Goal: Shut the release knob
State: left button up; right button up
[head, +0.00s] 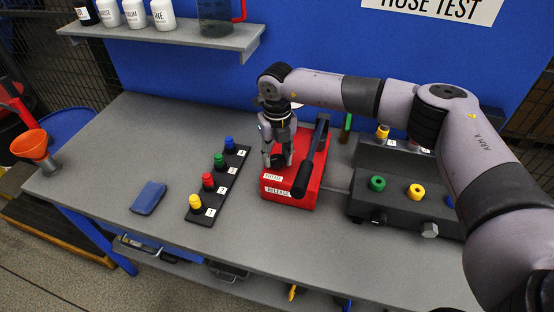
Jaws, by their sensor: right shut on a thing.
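A red box (290,198) sits on the grey workbench, with a white label reading RELEASE on its front and a smaller label above it. A long dark lever (312,158) with a thick black end lies across its top. My right gripper (278,164) reaches down onto the left part of the box, left of the lever. It is shut on a small dark knob (276,159), mostly hidden between the fingers. How far the knob is turned cannot be told. My left gripper is not in view.
A black strip with several coloured plugs (219,186) stands left of the box, and a blue case (148,197) lies further left. A dark fixture (400,177) with coloured knobs stands right. An orange funnel (31,144) is at the left edge.

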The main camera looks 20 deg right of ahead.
aim_at(277, 158)
jog(key=m+b, duration=0.2)
jog(key=m, duration=0.2)
jog(key=shift+w+m+b, duration=0.1)
jog(key=shift+m+b, duration=0.5)
jog(key=shift+m, duration=1)
jog(key=shift+r, duration=0.1)
jog(key=o, duration=1.2)
jog(key=shift+c, duration=0.2)
notch_tip(277, 158, up, 12)
